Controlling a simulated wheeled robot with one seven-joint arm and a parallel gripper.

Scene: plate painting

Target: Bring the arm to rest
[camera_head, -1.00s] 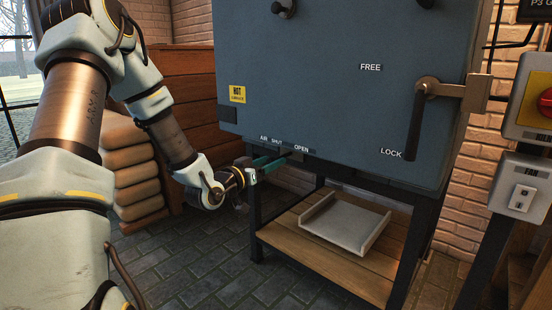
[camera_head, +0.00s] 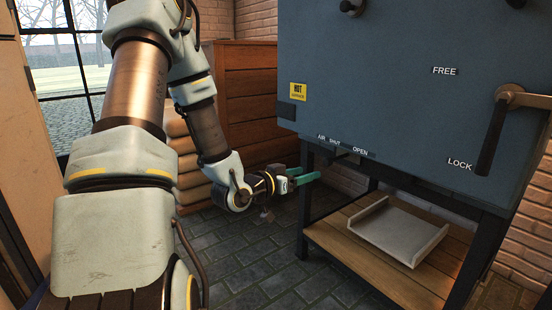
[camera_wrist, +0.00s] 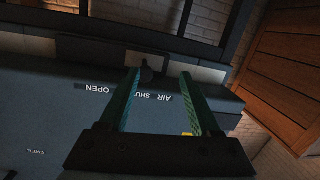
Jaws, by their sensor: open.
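My gripper (camera_head: 312,177) has green fingers and is open. In the head view it is just left of and below the kiln's air slide labels (camera_head: 342,144), apart from the kiln front. In the wrist view the gripper (camera_wrist: 158,88) shows its two fingers spread with nothing held between them. A small dark knob (camera_wrist: 146,73) shows beyond and between the fingertips, under the kiln's edge. My arm is bent, reaching down from the upper left of the head view.
The blue-grey kiln (camera_head: 400,85) with a lock handle (camera_head: 493,130) stands on a dark frame. A pale tray (camera_head: 398,230) lies on its wooden shelf (camera_head: 365,255). The paved floor (camera_head: 245,270) in front is clear.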

